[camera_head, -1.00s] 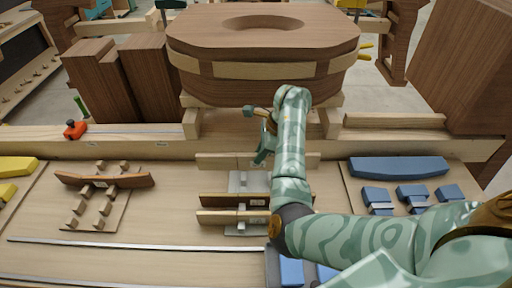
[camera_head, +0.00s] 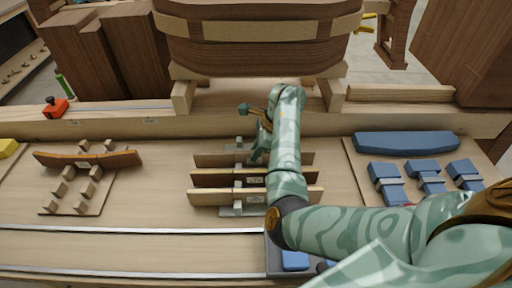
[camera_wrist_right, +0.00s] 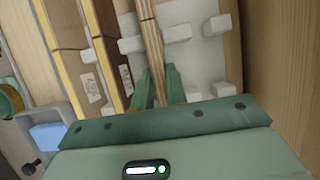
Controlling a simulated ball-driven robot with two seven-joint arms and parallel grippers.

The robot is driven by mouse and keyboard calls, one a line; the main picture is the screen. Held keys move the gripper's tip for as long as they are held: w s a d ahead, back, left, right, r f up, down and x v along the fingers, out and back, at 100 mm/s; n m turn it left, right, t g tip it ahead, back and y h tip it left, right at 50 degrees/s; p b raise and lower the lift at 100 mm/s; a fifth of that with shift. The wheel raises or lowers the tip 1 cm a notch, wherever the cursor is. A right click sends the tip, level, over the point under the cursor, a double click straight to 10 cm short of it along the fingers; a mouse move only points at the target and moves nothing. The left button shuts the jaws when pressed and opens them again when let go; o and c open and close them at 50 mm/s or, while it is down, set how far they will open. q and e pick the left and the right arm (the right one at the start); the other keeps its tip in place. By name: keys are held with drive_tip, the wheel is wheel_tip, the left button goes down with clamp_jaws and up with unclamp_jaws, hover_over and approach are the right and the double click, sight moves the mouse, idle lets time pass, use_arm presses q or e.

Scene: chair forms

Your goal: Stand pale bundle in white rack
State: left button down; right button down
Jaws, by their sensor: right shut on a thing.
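The pale bundle (camera_head: 212,159) is a long thin strip of layered wood. It is the rearmost of three strips lying across the white rack (camera_head: 238,212) at the bench's middle. In the right wrist view the bundle (camera_wrist_right: 151,40) stands on edge between white posts of the rack (camera_wrist_right: 207,62). My right gripper (camera_head: 258,150) is shut on the bundle near its middle. In the wrist view its green fingers (camera_wrist_right: 160,88) are on both sides of the bundle. Whether the bundle touches the rack floor is hidden. My left gripper is not in view.
Two other bundles, one dark-edged (camera_head: 212,178) and one pale-topped (camera_head: 212,197), stand in front in the rack. A pegged board with a curved brown slat (camera_head: 88,159) is at left. Blue blocks and a blue curved piece (camera_head: 405,144) are at right. A large wooden form (camera_head: 262,50) stands behind.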

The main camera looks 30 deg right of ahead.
drive_tip(key=shift+f, duration=0.2)
drive_tip(key=shift+s+f, duration=0.1)
drive_tip(key=shift+f, duration=0.25)
idle(0.4)
drive_tip(key=c, duration=1.3)
unclamp_jaws()
drive_tip(key=p+v, duration=0.7)
drive_tip(key=v, duration=0.9)
drive_tip(key=shift+r+p, duration=0.15)
drive_tip(key=shift+p, duration=0.25)
